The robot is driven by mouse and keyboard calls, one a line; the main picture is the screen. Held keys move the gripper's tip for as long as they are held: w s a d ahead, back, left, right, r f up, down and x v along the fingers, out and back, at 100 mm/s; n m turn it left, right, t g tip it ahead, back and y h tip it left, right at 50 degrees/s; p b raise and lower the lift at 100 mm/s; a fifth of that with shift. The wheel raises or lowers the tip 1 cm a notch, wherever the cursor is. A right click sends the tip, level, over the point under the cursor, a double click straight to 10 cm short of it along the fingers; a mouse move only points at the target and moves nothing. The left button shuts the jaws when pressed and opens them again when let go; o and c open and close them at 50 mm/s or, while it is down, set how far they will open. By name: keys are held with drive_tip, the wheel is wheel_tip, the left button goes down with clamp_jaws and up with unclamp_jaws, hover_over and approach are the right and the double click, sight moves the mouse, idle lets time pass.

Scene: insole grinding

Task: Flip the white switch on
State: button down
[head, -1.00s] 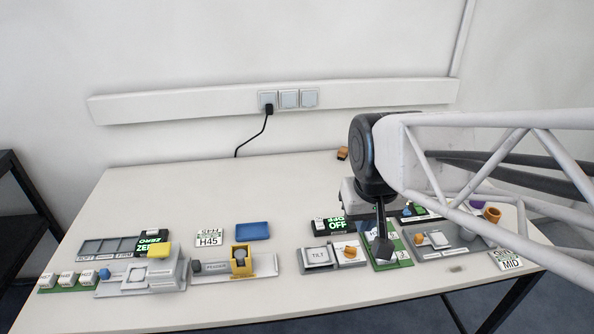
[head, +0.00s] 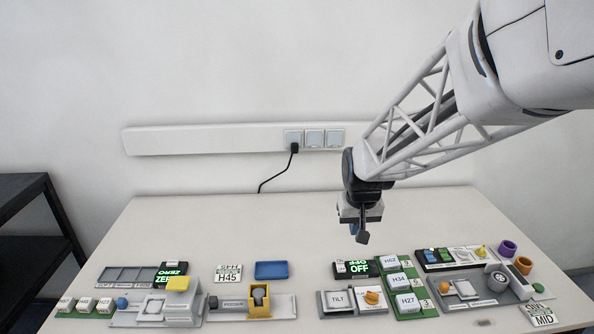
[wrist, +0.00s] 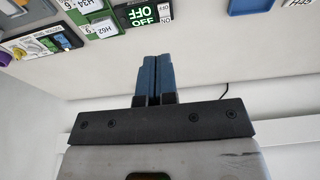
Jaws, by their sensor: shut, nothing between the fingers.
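A black block (head: 352,274) lies right of the table's middle, with a green lit display (head: 360,266) that reads OFF. At its left end is a small white piece (head: 340,267), which may be the white switch; its position is too small to tell. The display also shows upside down at the top of the wrist view (wrist: 141,16), with a small white piece beside it (wrist: 165,10). My gripper (head: 362,238) is shut and empty, above the table near the block and apart from it. Its blue fingers (wrist: 153,58) are together in the wrist view.
Green holders with white blocks such as H34 (head: 399,280) stand right of the display. A TILT panel (head: 339,300) with an orange knob lies in front of it. Stations with a lit ZERO display (head: 171,274) and blue tray (head: 271,269) are left. The table's back left is bare.

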hover_over(340, 261)
drive_tip(key=s, duration=0.2)
wheel_tip(340, 261, down, 6)
drive_tip(key=shift+s, duration=0.15)
drive_tip(key=shift+f, duration=0.25)
drive_tip(key=shift+w+f, duration=0.4)
drive_tip(key=shift+f, duration=1.8)
drive_tip(key=shift+w+f, duration=0.35)
drive_tip(key=shift+f, duration=1.9)
drive_tip(key=shift+w+f, duration=0.4)
drive_tip(key=shift+f, duration=1.8)
drive_tip(key=shift+w+f, duration=0.1)
